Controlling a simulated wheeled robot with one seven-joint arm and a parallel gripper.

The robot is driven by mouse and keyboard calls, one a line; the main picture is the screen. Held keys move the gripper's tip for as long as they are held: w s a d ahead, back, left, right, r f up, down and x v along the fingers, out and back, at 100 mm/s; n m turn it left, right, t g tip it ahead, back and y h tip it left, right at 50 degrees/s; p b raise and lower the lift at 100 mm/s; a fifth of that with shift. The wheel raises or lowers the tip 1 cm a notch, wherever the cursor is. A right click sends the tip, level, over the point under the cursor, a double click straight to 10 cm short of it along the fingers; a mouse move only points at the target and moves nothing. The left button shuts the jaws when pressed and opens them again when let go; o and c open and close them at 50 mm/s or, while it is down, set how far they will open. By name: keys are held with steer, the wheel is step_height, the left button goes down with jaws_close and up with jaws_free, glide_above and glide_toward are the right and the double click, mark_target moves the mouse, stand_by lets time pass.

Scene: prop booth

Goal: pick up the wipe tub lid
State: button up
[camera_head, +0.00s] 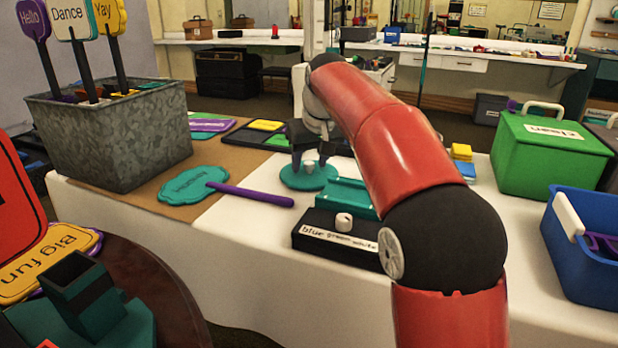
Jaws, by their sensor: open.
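A flat teal round piece with a pale knob (308,180), which looks like the wipe tub lid, lies on the white-covered table. My gripper (309,164) is directly above it, pointing down, with its dark fingers apart on either side of the knob. I cannot tell whether the fingers touch it. My red arm hides part of the table behind and to the right of the gripper.
A teal paddle sign (194,184) lies left. A green box (550,165) and blue bin (590,270) are right; a metal planter (115,135) is left.

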steer(key=shift+c, duration=0.5)
jaws_close()
